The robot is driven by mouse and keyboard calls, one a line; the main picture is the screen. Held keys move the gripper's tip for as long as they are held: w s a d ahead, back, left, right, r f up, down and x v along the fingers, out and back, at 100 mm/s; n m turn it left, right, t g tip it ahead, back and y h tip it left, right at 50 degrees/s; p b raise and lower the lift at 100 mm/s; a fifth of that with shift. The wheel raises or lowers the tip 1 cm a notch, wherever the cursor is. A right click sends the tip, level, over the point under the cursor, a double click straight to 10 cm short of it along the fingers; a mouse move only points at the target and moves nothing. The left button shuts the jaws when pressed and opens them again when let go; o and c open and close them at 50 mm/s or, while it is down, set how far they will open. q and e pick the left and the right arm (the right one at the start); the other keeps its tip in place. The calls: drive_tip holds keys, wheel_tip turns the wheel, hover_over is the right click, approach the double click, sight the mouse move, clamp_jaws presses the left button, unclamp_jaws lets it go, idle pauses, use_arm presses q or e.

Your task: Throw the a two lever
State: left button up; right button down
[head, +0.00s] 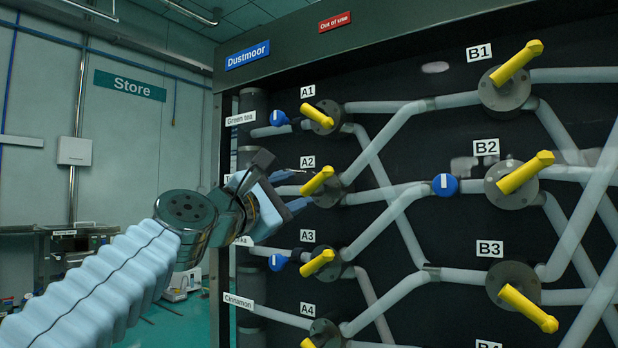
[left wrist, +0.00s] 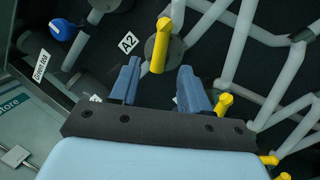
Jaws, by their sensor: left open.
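The A2 lever (head: 317,181) is a yellow handle on a round grey hub, beside the white A2 label (head: 308,161) on the dark panel. In the head view its handle slants down to the left from the hub. My left gripper (head: 302,190) is at the handle's free end, jaws open. In the left wrist view the A2 lever (left wrist: 160,45) stands between and just beyond the two blue fingers of the left gripper (left wrist: 158,88). I cannot tell whether a finger touches it. My right gripper is not in view.
Yellow levers A1 (head: 321,117) and A3 (head: 318,263) sit above and below A2, with blue knobs (head: 278,262) to their left. Levers B1 (head: 517,63), B2 (head: 524,173) and B3 (head: 528,308) stand to the right. Grey pipes (head: 384,216) link the hubs.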

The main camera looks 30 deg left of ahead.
sight(312, 183)
use_arm(q)
drive_tip(key=p+x, duration=0.2)
drive_tip(key=x, duration=0.2)
drive_tip(key=shift+w+r, duration=0.2)
drive_tip(key=shift+w, duration=0.6)
clamp_jaws()
